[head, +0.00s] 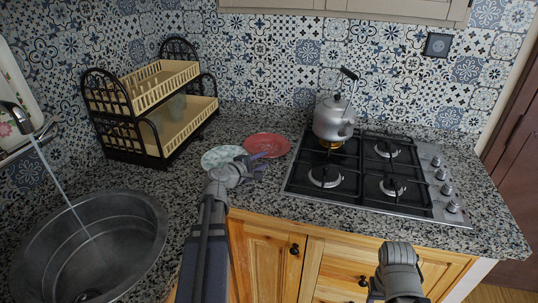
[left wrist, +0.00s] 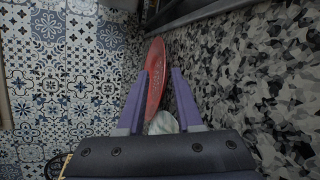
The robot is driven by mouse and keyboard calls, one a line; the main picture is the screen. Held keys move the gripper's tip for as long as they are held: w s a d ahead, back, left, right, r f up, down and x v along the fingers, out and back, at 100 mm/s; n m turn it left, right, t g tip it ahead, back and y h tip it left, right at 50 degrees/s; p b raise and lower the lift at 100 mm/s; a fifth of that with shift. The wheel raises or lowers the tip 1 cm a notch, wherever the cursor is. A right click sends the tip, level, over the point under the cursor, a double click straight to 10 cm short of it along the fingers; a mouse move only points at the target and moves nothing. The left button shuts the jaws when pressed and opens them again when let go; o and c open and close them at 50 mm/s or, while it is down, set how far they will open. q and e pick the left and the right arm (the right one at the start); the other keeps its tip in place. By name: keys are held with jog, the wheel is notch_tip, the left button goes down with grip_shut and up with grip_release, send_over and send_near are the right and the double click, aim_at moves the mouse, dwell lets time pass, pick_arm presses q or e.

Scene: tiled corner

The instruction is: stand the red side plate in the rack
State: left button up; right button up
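The red side plate (head: 268,144) lies on the granite counter, just right of and touching or near a pale patterned plate (head: 222,154). My left gripper (head: 262,166) is low over the counter, at the near side of both plates. In the left wrist view its two purple fingers (left wrist: 162,78) are apart, with the red plate (left wrist: 156,72) showing between and beyond them; I see no grip on it. The two-tier dark rack (head: 153,139) with cream trays stands back left. My right arm's end (head: 398,272) is at the bottom right; its fingers cannot be made out.
A round steel sink (head: 140,222) with running water is at the left. A gas hob (head: 360,205) with a kettle (head: 334,118) is to the right. Counter between rack and plates is clear.

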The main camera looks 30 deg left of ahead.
pick_arm(q)
jog(key=p+v, duration=0.1)
jog(key=v, duration=0.5)
jog(key=shift+s, duration=0.1)
dwell(0.5)
